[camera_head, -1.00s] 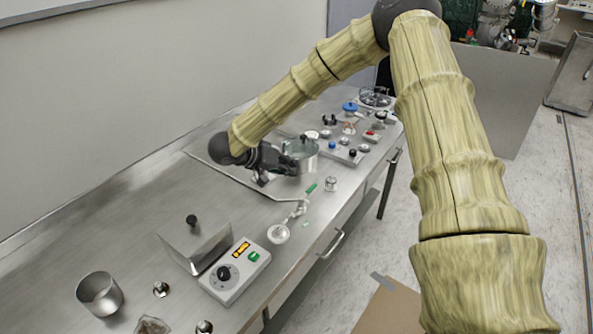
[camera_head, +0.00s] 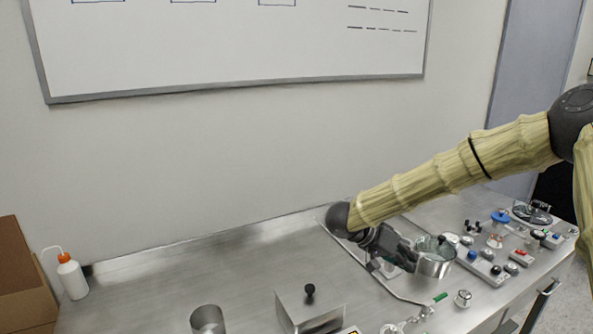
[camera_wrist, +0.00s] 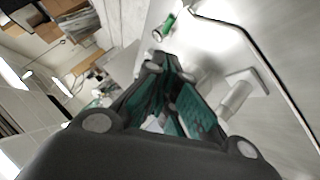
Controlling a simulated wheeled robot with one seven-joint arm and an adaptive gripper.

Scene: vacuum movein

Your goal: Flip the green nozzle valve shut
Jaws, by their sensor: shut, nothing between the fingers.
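A small green lever (camera_head: 440,297) sits on a pale bent nozzle (camera_head: 424,312) near the front edge of the steel bench in the head view. A small green piece, probably the same lever, shows near the top of the wrist view (camera_wrist: 165,26). My gripper (camera_head: 410,262) is shut and empty, low over the bench, at the left side of a steel pot (camera_head: 434,264), up and left of the lever. Whether it touches the pot cannot be told. The wrist view shows the teal-padded fingers (camera_wrist: 172,78) apart from the green piece.
A thin bent metal rod (camera_head: 372,272) runs over the bench beside my gripper. Switch boxes and knobs (camera_head: 487,268) stand to the right. A metal box with a black knob (camera_head: 310,312) and an open cup (camera_head: 207,321) stand at the front left.

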